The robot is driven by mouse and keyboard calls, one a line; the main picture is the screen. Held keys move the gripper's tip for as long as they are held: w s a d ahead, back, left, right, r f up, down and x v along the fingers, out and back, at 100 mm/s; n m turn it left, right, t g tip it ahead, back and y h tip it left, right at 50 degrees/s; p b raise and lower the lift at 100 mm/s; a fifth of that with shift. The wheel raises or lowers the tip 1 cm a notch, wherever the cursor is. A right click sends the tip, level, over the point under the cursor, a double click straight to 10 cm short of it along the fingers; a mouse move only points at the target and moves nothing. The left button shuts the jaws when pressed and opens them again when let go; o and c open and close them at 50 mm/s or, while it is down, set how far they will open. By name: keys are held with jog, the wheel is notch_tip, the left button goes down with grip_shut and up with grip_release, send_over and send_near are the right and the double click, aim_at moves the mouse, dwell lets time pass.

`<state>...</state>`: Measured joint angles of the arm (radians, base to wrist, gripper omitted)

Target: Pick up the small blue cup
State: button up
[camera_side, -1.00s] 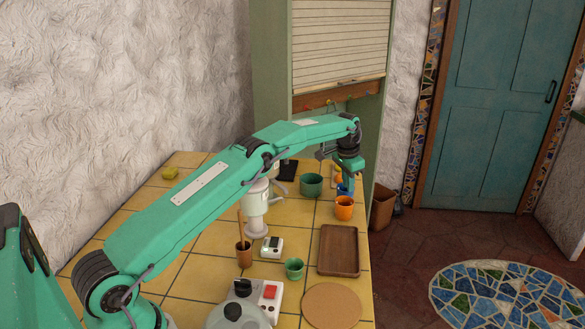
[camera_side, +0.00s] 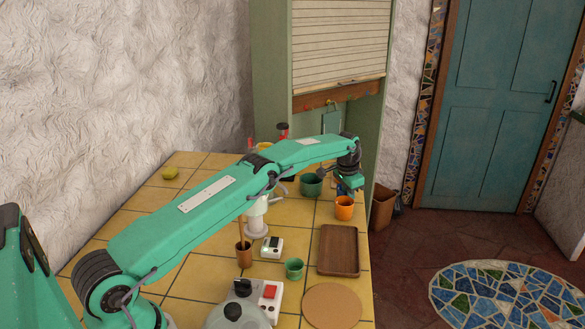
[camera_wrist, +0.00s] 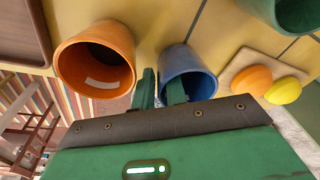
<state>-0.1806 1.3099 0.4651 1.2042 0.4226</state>
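The small blue cup (camera_side: 341,188) stands at the counter's far right, partly hidden behind my gripper (camera_side: 346,186) in the side view. In the wrist view the blue cup (camera_wrist: 200,68) is upright with its mouth towards the camera. My gripper's two fingers (camera_wrist: 162,90) are close together at the cup's left rim. One finger is outside the wall and the other reaches over the mouth. A narrow gap shows between them, but whether they press on the wall is not clear.
An orange cup (camera_side: 344,208) stands close beside the blue cup. A green pot (camera_side: 311,184) is to the left. A brown tray (camera_side: 339,251) lies nearer the camera.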

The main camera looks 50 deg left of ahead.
jog(key=shift+c, duration=0.3)
grip_shut()
jog(key=shift+r, duration=0.1)
jog(key=shift+r, duration=2.05)
jog(key=s+d+r, duration=0.4)
jog(key=d+r, duration=0.2)
jog(key=d, duration=0.5)
jog(key=shift+r, duration=0.35)
jog(key=shift+s, duration=0.1)
